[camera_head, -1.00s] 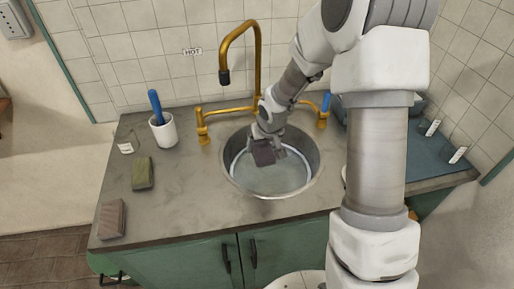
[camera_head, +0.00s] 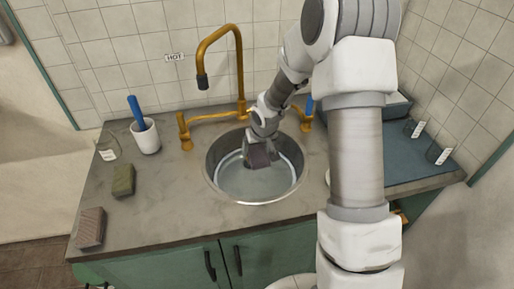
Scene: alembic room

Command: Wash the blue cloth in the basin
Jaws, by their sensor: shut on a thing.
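The round metal basin (camera_head: 212,172) is set in the counter and holds pale, clear-looking liquid. My gripper (camera_head: 262,146) reaches down into the basin from the back right. It is shut on a dark, purplish-grey, cloth-like piece (camera_head: 257,157), inside the rim toward the back half. The piece looks dark rather than plainly blue. I cannot tell whether its lower edge touches the water. The fingertips are small and partly hidden by the piece. The gold tap (camera_head: 240,70) arches behind the basin.
A white cup (camera_head: 147,139) with a blue-handled tool, an olive block (camera_head: 123,180) and a brownish block (camera_head: 91,227) stand on the left counter. Two glass vessels with labels (camera_head: 438,154) are on the blue-grey mat (camera_head: 395,168) at right. A HOT label (camera_head: 174,57) is on the wall.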

